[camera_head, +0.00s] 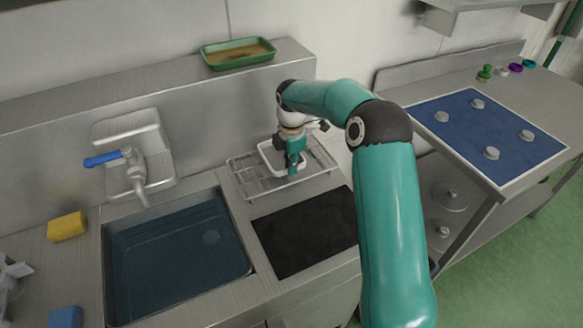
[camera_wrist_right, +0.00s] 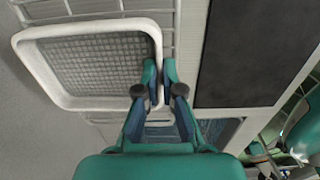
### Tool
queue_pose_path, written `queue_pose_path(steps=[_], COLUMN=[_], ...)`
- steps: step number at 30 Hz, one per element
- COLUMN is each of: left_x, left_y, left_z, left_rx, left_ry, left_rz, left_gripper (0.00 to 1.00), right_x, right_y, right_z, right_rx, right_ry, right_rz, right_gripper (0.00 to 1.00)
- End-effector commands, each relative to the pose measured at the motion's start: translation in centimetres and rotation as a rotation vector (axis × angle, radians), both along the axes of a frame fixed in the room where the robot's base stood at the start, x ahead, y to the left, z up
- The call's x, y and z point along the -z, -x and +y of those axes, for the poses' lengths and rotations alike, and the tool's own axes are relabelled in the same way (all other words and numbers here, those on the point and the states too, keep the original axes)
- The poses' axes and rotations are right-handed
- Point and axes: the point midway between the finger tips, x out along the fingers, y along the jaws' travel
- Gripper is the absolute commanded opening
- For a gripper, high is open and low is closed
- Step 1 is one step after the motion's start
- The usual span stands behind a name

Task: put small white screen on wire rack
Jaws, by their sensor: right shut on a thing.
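The small white screen (camera_head: 267,160) is a white rounded frame with grey mesh. In the head view it is over the wire rack (camera_head: 250,190), partly hidden by my right gripper (camera_head: 293,167). In the right wrist view the screen (camera_wrist_right: 95,62) fills the upper left, and my right gripper (camera_wrist_right: 161,75) is shut on its right-hand rim. Wires of the rack (camera_wrist_right: 95,8) show past its far edge. I cannot tell whether the screen touches the rack or is just above it.
A black mat (camera_head: 305,230) lies in front of the rack. A sink basin (camera_head: 175,255) with a blue-handled tap (camera_head: 130,165) is to the left. A green tray (camera_head: 238,52) stands on the ledge behind. A yellow sponge (camera_head: 67,226) is at far left.

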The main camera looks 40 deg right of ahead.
Motion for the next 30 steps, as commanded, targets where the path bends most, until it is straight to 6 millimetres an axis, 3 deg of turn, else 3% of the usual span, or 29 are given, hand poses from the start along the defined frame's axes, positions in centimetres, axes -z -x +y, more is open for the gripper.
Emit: queue_pose_path(steps=[4,14,15,19,30], left_x=[-0.2,0.0,-0.1,-0.1,-0.2], left_y=[0.0,0.0,0.0,0.0,0.0], left_z=[0.0,0.0,0.0,0.0,0.0], left_rx=[0.0,0.0,0.0,0.0,0.0], left_ry=[0.0,0.0,0.0,0.0,0.0], left_rz=[0.0,0.0,0.0,0.0,0.0], left_gripper=[0.4,0.4,0.4,0.4,0.4], right_x=[1.4,1.7,1.7,1.7,1.3], right_y=[0.0,0.0,0.0,0.0,0.0], right_z=[0.0,0.0,0.0,0.0,0.0], right_rx=[0.0,0.001,0.001,0.0,0.0], right_ry=[0.0,0.001,0.0,0.0,0.001], right_rz=[-0.001,-0.002,-0.001,-0.001,-0.003], right_gripper=[0.0,0.0,0.11,0.31,0.31])
